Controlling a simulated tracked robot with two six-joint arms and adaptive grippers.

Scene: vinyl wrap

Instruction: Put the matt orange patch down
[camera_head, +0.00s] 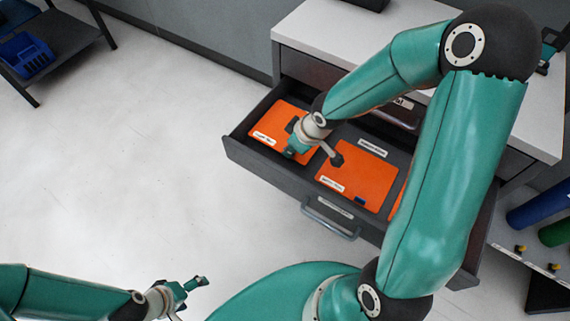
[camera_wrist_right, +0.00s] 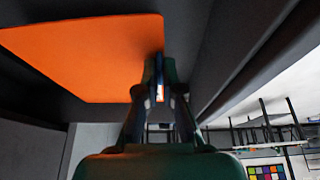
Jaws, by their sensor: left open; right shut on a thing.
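An orange patch (camera_head: 275,119) with a white label, too small to read, is in the left compartment of the open drawer. My right gripper (camera_head: 297,150) is over its near right corner and shut on it. I cannot tell whether the patch touches the drawer floor. A second orange patch (camera_head: 355,172) with a blue tab lies flat in the middle compartment. My left gripper (camera_head: 195,289) is open and empty over the floor.
The dark drawer (camera_head: 262,165) is pulled out from a white-topped cabinet (camera_head: 335,35). A third orange piece (camera_head: 398,200) is mostly hidden by my right arm. Blue and green rolls (camera_head: 540,208) are at the right. A blue bin (camera_head: 25,56) stands on a rack at the far left.

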